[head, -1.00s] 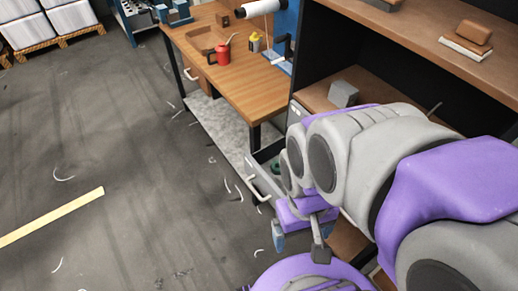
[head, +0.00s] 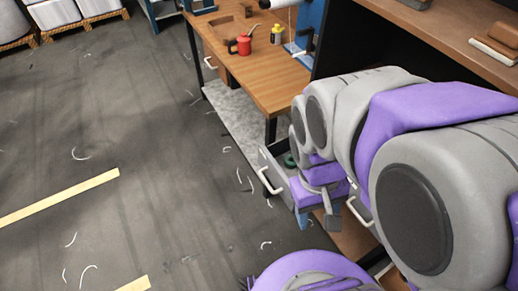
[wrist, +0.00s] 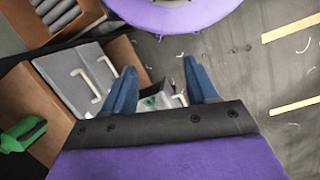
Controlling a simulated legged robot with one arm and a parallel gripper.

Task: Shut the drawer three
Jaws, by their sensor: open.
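A grey drawer (head: 272,174) with a pale bar handle stands pulled out beside the workbench. A green round item (head: 291,160) lies in it. In the wrist view the open drawer (wrist: 165,112) shows partly behind my fingers, with its handle between them. I see no number on it, so I cannot tell if it is drawer three. My gripper (head: 325,210) is open and empty, just right of this drawer in the head view; its fingers (wrist: 160,66) point towards the floor side in the wrist view. Contact with the drawer cannot be told.
Other grey fronts with pale handles (wrist: 82,75) sit left in the wrist view, near a green-handled item (wrist: 22,135) in a brown compartment. The wooden workbench (head: 262,80) holds a red can (head: 243,45).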

